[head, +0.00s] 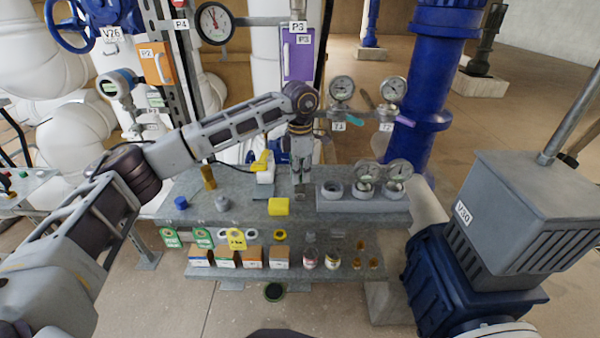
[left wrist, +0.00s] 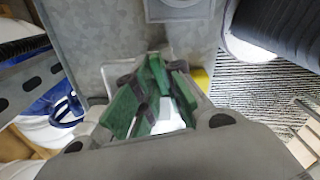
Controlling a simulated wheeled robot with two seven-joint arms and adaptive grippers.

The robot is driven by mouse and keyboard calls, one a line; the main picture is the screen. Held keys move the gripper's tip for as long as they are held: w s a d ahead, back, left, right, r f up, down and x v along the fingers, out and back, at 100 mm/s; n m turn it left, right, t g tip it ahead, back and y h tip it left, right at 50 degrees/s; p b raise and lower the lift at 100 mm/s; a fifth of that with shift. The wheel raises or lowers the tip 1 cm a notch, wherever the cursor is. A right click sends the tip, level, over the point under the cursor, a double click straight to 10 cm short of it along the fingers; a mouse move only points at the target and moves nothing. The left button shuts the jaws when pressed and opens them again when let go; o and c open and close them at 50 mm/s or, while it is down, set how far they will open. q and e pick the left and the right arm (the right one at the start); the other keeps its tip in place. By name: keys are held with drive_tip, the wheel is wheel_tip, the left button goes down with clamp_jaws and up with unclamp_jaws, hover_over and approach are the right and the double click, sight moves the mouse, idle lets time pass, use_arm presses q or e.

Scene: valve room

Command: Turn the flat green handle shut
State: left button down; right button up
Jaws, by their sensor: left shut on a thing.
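A flat blue-green handle (head: 355,118) shows at the gauge pipework in the head view, just above the bench and right of my left gripper. A purple handle (head: 404,121) is beside it. My left gripper (head: 301,186) points down over the grey bench, apart from the blue-green handle in the picture. In the left wrist view its fingers (left wrist: 157,72) are close together, with green surfaces on and between them. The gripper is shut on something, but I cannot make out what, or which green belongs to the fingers. My right gripper is not in view.
The grey bench (head: 240,208) bears a white and yellow bottle (head: 264,168), a yellow roll (head: 278,207) and a grey gauge block (head: 345,205). Gauges (head: 342,88) stand above the handles. A large blue and grey actuator (head: 515,205) blocks the right. Open floor lies behind it.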

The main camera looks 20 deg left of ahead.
use_arm(q)
drive_tip(key=shift+m, duration=1.4)
drive_tip(key=c, duration=1.5)
unclamp_jaws()
drive_tip(key=shift+r, duration=6)
